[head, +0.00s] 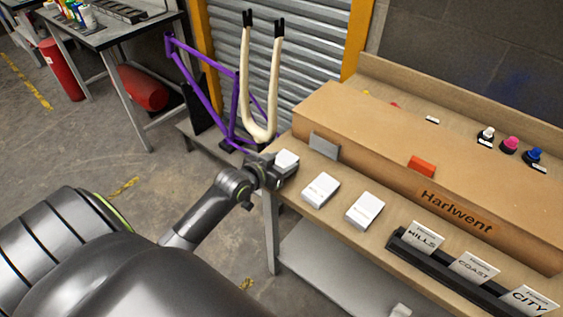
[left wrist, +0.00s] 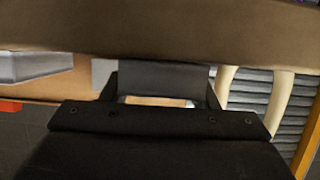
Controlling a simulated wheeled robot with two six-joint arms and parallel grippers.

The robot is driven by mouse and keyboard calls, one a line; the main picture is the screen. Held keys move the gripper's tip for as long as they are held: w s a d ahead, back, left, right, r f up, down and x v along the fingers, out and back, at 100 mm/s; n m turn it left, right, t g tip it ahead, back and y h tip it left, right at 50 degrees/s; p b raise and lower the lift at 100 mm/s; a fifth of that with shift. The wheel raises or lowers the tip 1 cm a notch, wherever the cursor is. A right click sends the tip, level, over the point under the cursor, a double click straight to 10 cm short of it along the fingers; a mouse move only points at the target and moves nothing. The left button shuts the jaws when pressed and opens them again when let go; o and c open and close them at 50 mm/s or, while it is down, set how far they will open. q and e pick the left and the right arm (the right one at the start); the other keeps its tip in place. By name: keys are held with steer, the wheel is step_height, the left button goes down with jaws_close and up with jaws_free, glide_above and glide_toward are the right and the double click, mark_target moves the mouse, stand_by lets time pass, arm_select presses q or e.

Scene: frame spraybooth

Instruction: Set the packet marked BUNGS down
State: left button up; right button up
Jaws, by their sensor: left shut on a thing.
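My left gripper (head: 277,171) is at the left end of the wooden bench (head: 398,242), shut on a white packet (head: 288,160). No lettering can be read on this packet, and I cannot tell whether it touches the bench top. Two more white packets, a nearer one (head: 365,210) and a middle one (head: 321,189), lie apart on the bench to the right; their marks are too small to read. In the left wrist view the dark gripper (left wrist: 160,98) fills the middle, and the held packet is not clearly seen. My right gripper is out of view.
A black rack (head: 440,264) holds HILLS, COAST and CITY cards. A purple frame (head: 203,83) with a cream fork (head: 245,85) stands beyond.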

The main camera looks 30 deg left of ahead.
arm_select(q)
steer(key=shift+f, duration=0.1)
steer(key=o, duration=1)
steer(key=shift+s+r, duration=0.1)
steer(key=shift+r, duration=0.1)
steer(key=d+v, duration=0.1)
steer(key=v, duration=1)
steer(key=shift+s+a+r, duration=0.15)
steer(key=shift+s+a, duration=0.25)
steer(key=shift+a, duration=0.05)
